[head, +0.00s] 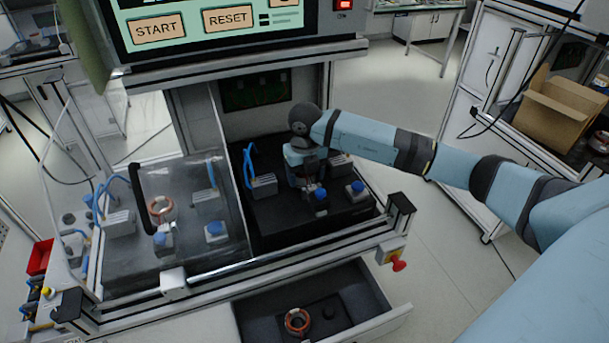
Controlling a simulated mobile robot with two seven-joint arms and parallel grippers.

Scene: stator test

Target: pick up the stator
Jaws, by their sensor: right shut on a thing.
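My right gripper (312,188) reaches down into the dark right bay of the test station (280,220). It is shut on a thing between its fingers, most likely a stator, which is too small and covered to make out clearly. One copper stator (160,207) stands in the left bay behind a clear cover. Another copper stator (297,320) lies in the open drawer (345,285) below the station. My left gripper is not in view.
Blue-topped buttons (356,188) and grey connector blocks (264,186) with blue hoses stand close around the right gripper. A START/RESET screen (200,25) hangs above. A red knob (399,264) sits at the front right corner. A cardboard box (560,110) stands at right.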

